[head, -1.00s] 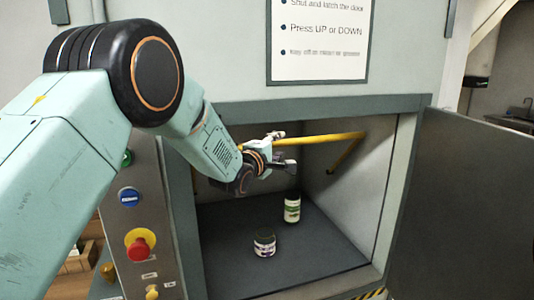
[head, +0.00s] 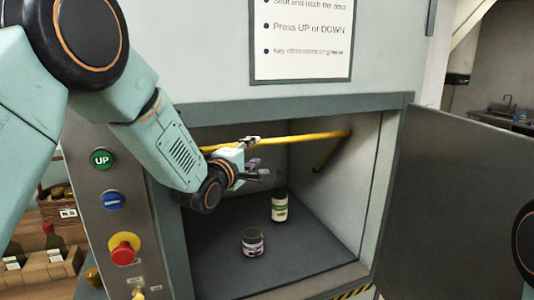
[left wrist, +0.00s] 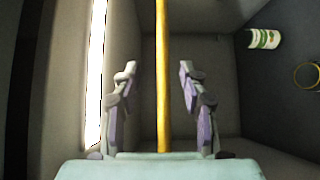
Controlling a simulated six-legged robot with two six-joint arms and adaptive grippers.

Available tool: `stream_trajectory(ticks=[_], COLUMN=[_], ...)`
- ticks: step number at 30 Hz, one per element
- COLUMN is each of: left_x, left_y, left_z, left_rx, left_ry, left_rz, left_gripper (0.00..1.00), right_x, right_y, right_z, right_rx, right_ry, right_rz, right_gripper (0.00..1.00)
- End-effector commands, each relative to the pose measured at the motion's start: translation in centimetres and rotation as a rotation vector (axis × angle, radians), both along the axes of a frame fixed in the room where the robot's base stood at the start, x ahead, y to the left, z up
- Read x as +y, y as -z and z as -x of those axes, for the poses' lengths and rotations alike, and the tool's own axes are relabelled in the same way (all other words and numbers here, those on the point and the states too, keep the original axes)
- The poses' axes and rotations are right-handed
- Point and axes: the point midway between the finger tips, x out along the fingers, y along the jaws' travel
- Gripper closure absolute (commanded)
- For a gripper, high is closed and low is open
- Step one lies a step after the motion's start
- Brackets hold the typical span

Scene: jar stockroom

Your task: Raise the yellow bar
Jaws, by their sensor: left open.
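The yellow bar (head: 310,137) runs across the upper part of the open compartment (head: 362,200), and its right end bends down along the side wall. My left gripper (head: 258,160) is inside the compartment at the bar, jaws open. In the left wrist view the bar (left wrist: 162,70) runs lengthwise between the two spread fingers (left wrist: 158,85), with a gap on each side; I cannot tell how deep between them it sits. The bar looks raised above the floor, near the ceiling. My right gripper is not in view.
A green-labelled jar (head: 279,208) and a lower, dark-lidded jar (head: 253,243) stand on the compartment floor. The door (head: 455,210) is swung open to the right. A panel at left has a green UP button (head: 102,158), a blue button (head: 114,201) and a red knob (head: 124,250).

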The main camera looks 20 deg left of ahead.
Motion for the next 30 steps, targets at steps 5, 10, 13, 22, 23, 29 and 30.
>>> stream_trajectory(ticks=[5, 10, 13, 22, 23, 29, 30], left_x=[0.0, 0.3, 0.6, 1.0, 1.0, 1.2, 1.2], left_y=[0.1, 2.2, 5.4, 23.4, 25.0, 35.7, 37.7], left_z=[0.0, 0.8, 2.4, 11.0, 12.1, 19.8, 21.6], left_rx=[-0.008, 0.018, 0.077, 0.354, 0.379, 0.543, 0.577], left_ry=[0.002, 0.001, 0.019, 0.217, 0.246, 0.447, 0.492], left_rz=[-0.067, -0.348, -0.546, -1.017, -1.053, -1.231, -1.257], left_gripper=[0.57, 0.57, 0.57, 0.57, 0.57, 0.57, 0.57], right_x=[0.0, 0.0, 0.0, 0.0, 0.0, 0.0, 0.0], right_y=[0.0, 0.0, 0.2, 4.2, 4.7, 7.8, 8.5], right_z=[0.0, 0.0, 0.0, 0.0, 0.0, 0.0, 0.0], right_rx=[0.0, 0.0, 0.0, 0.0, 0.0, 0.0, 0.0], right_ry=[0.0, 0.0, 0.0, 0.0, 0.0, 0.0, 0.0], right_rz=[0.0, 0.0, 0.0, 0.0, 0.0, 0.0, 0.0], right_gripper=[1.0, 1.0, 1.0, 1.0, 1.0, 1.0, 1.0])
